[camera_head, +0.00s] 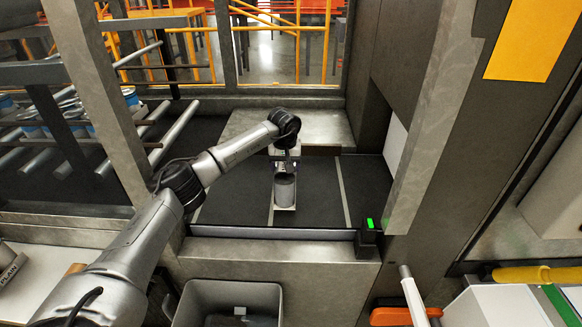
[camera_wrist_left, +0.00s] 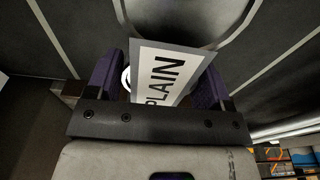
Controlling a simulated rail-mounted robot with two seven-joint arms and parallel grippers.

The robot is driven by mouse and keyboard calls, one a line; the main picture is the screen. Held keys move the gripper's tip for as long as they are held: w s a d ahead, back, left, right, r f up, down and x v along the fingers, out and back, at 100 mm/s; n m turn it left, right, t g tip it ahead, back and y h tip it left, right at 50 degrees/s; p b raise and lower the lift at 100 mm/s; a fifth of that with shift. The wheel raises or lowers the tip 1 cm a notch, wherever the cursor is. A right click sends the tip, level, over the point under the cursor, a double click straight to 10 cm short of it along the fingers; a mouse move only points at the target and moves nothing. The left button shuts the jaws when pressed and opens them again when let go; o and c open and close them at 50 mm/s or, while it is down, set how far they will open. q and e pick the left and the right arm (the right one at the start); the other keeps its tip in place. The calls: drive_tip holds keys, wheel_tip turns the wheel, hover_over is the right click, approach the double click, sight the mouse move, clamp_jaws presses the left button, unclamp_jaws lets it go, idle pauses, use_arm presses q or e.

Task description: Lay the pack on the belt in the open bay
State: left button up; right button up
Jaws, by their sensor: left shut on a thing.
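The pack (camera_head: 285,190) is a small grey piece with a dark rounded part and a pale edge. In the left wrist view its white label (camera_wrist_left: 165,75) reads "PLAIN". My left gripper (camera_head: 286,160) is shut on the pack, with a finger on each side of the label in the wrist view. The pack is over the black belt (camera_head: 320,190) with pale cross stripes, inside the bay. I cannot tell whether its underside touches the belt. My right gripper is not in view.
A green-lit box (camera_head: 370,224) stands at the belt's front right corner. A grey post (camera_head: 435,110) rises at the right, and a frame post (camera_head: 95,90) at the left. Rollers with several cans (camera_head: 88,128) lie left. An open grey bin (camera_head: 232,290) is below the belt.

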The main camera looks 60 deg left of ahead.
use_arm(q)
drive_tip(key=shift+a, duration=0.15)
drive_tip(key=shift+f+b, duration=0.4)
drive_tip(key=shift+f, duration=1.65)
drive_tip(key=o, duration=1.2)
drive_tip(key=shift+f, duration=0.2)
drive_tip(key=o, duration=0.4)
drive_tip(key=shift+o, duration=0.2)
drive_tip(key=shift+r, duration=0.15)
